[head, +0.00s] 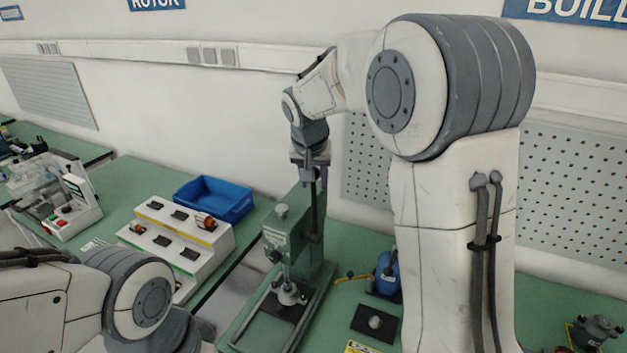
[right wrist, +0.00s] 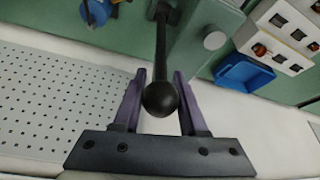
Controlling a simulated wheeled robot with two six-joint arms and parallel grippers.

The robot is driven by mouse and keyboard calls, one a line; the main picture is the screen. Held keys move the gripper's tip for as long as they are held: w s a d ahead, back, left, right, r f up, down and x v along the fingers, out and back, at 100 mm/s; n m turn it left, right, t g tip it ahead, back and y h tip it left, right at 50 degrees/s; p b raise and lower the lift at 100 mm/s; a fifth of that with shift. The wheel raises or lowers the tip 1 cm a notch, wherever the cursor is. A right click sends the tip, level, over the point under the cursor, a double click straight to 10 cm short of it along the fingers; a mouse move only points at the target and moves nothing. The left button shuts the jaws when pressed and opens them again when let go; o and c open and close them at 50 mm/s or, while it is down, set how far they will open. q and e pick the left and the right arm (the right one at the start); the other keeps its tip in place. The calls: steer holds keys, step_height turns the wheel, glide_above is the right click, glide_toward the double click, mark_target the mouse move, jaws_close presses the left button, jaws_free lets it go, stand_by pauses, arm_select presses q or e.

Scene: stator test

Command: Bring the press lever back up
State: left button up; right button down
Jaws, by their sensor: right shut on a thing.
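The green press (head: 303,228) stands on the bench in the middle of the head view, with a small metal part (head: 289,294) at its foot under the ram. Its dark lever (right wrist: 160,45) ends in a black ball knob (right wrist: 160,98). My right gripper (head: 313,172) is above the press at the lever's end. In the right wrist view its two purple fingers (right wrist: 157,82) are on either side of the lever, shut on it at the knob. The lever points upward from the press to the gripper in the head view. My left gripper is out of view; only its arm shows.
A blue bin (head: 213,199) and a white stepped rack (head: 178,240) with several small parts stand left of the press. A blue device (head: 388,273) and a dark pad (head: 374,323) lie to its right, partly behind my right arm. A wall is close behind.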

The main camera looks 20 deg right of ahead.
steer(key=shift+s+f, duration=0.25)
steer(key=shift+f, duration=0.15)
steer(key=c, duration=0.5)
jaws_free()
steer(key=shift+o, duration=0.2)
steer(key=shift+w, duration=0.15)
steer(key=shift+r, duration=0.1)
steer(key=shift+r, duration=0.1)
steer(key=shift+r, duration=0.2)
steer(key=b+v, duration=0.2)
steer(key=v, duration=0.8)
steer(key=shift+b, duration=0.35)
